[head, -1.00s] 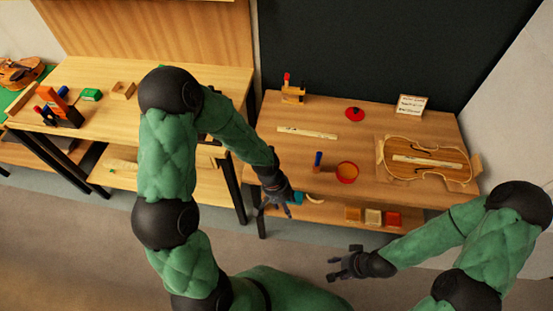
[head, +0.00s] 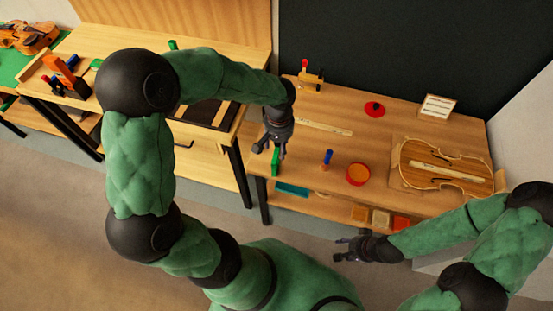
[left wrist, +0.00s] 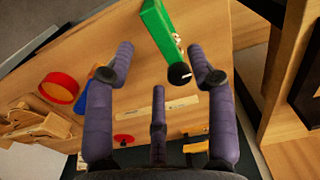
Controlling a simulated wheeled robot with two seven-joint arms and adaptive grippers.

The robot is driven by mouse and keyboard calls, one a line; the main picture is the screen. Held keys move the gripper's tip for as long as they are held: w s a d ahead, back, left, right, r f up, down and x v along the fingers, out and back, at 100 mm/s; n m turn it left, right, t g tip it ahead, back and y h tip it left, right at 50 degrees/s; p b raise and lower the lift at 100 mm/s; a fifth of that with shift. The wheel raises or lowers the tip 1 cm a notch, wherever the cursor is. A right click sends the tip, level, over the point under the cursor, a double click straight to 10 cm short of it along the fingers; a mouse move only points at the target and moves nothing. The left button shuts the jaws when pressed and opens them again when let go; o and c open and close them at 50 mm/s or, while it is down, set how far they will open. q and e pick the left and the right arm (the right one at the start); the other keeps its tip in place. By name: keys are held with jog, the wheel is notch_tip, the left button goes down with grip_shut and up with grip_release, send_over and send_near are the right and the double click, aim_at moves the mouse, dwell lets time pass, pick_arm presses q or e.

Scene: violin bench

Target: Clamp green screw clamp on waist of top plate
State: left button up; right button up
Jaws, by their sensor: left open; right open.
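The green screw clamp (head: 275,160) is at the left end of the workbench. In the left wrist view, its green bar (left wrist: 155,25) and black knob (left wrist: 179,74) show between the finger tips. My left gripper (head: 271,148) is open above the clamp, with nothing held; whether a finger touches it I cannot tell. The violin top plate (head: 425,159) lies flat on a board at the bench's right, with a pale strip across its waist. My right gripper (head: 343,250) is open and empty, in front of the bench.
A blue-handled tool (head: 326,158) and a red-rimmed round pot (head: 358,174) stand between clamp and plate. A red round item (head: 374,109), a small sign (head: 438,106), a wooden block with tools (head: 311,79) and a pale strip (head: 325,126) are farther back.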

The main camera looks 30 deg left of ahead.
aim_at(277, 154)
pick_arm(q)
jog(key=shift+s+a+f+b, duration=0.1)
jog(key=shift+f+b, duration=0.4)
jog(key=shift+f, duration=1.1)
jog(key=shift+s+f+b, duration=0.1)
jog(key=shift+f+b, duration=0.4)
jog(key=shift+f, duration=1.05)
grip_shut()
